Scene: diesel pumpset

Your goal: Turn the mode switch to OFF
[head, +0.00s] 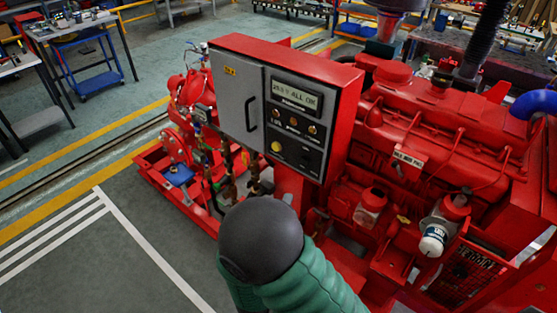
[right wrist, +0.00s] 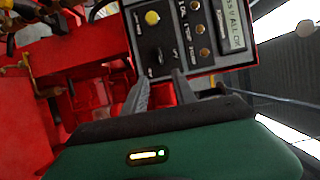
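A red control box has a grey door and a black panel (head: 297,122) in the head view, with a lit display (head: 296,96) reading "ALL OK". Low on the panel, beside a yellow button (head: 276,146), is a dark rotary switch (head: 304,154), apparently the mode switch. It also shows in the right wrist view (right wrist: 160,54); its setting is too small to read. My right gripper (right wrist: 161,78) has two grey fingers apart, with nothing between them, pointing at the switch from a short distance. In the head view my dark, green-sleeved right arm hides this gripper. My left gripper is out of view.
A red diesel engine (head: 440,115) stands right of the box, with a white-and-red filter (head: 437,232) in front. Red pump parts (head: 176,140) are at the left. A blue cart (head: 97,75) and workbenches stand at the back left. The floor at left is clear.

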